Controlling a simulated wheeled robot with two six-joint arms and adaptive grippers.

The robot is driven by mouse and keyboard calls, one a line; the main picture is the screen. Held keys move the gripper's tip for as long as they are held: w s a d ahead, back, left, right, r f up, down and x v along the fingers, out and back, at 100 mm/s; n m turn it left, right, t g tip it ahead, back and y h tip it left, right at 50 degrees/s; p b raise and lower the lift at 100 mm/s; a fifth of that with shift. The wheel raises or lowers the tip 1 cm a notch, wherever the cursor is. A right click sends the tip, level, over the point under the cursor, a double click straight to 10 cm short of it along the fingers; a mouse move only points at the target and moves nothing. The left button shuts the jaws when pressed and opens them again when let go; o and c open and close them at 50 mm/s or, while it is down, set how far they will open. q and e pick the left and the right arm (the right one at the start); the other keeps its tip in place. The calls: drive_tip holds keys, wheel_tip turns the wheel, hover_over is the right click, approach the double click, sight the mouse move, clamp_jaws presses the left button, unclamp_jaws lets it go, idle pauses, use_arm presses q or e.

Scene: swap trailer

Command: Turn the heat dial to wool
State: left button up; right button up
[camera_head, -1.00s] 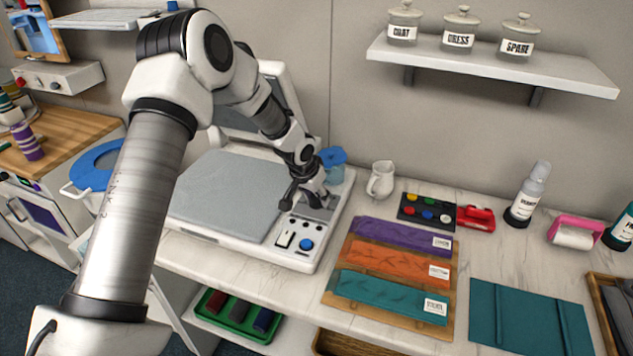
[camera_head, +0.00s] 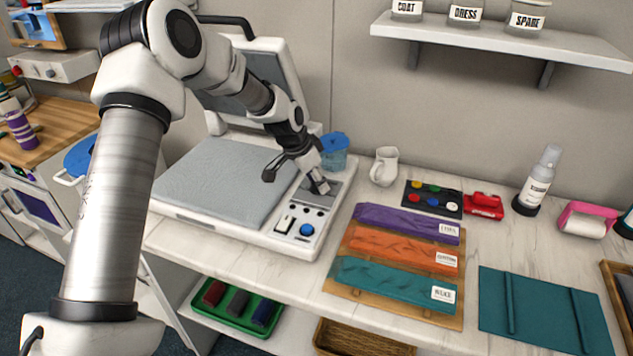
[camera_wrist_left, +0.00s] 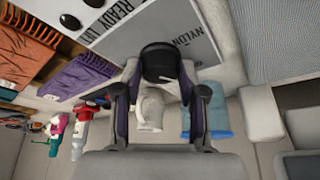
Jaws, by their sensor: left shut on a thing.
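The heat dial (camera_wrist_left: 160,62) is a round black knob on the grey plate of the press's control panel (camera_head: 307,228). My left gripper (camera_head: 319,187) reaches down onto this plate. In the left wrist view its two dark fingers stand on either side of the dial, and it is shut on it. The printed word NYLON shows beside the dial, and READY with part of another word farther left. In the head view the gripper hides the dial. My right gripper is in neither view.
The panel carries a blue knob (camera_head: 307,230) and a rocker switch. The grey press bed (camera_head: 215,185) lies left, with its lid raised behind. A blue-lidded jar (camera_head: 334,150) and white jug (camera_head: 384,167) stand close behind and right. Folded cloths lie on a wooden board (camera_head: 330,287).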

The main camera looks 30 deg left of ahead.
use_arm(q)
drive_tip(key=shift+s+f, duration=0.1)
drive_tip(key=o, duration=1.2)
drive_tip(key=shift+c, duration=0.2)
drive_tip(key=v, duration=1.1)
drive_tip(key=shift+r, duration=0.45)
drive_tip(key=shift+a+r, duration=0.1)
